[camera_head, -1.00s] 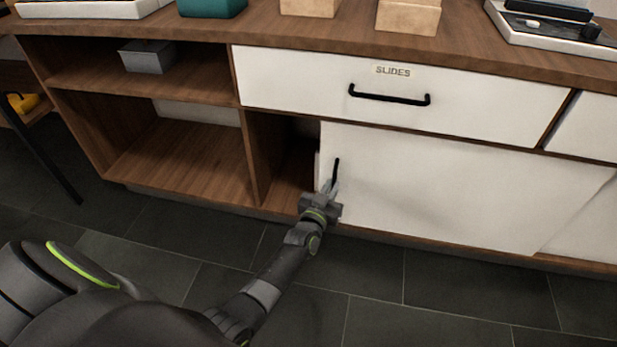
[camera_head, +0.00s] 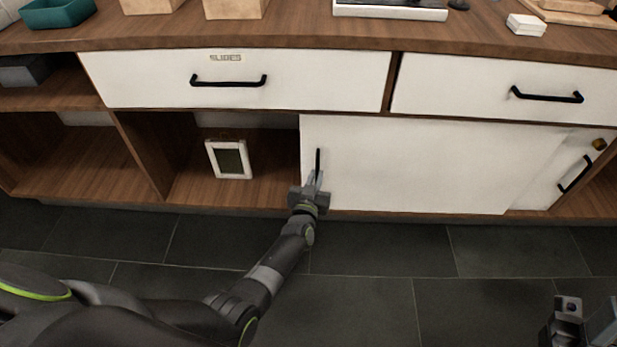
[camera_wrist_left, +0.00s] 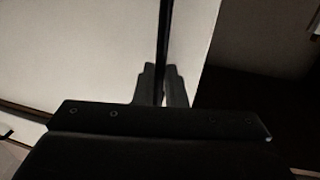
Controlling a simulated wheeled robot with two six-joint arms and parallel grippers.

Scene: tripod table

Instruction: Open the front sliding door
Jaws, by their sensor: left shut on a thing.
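The white front sliding door (camera_head: 420,165) stands slid to the right in the lower part of the cabinet, and the bay to its left is uncovered. Its black upright handle (camera_head: 318,162) is near the door's left edge. My left gripper (camera_head: 314,184) is shut on this handle. In the left wrist view, the dark handle bar (camera_wrist_left: 164,45) runs down between the two fingers (camera_wrist_left: 161,85), with the pale door face (camera_wrist_left: 80,50) behind. My right gripper (camera_head: 580,320) shows only in part at the lower right corner, and its jaws cannot be made out.
A second white door (camera_head: 555,180) with a black handle sits at the right, partly behind the front door. Two drawers (camera_head: 300,80) lie above. The dark tiled floor (camera_head: 370,270) in front is clear.

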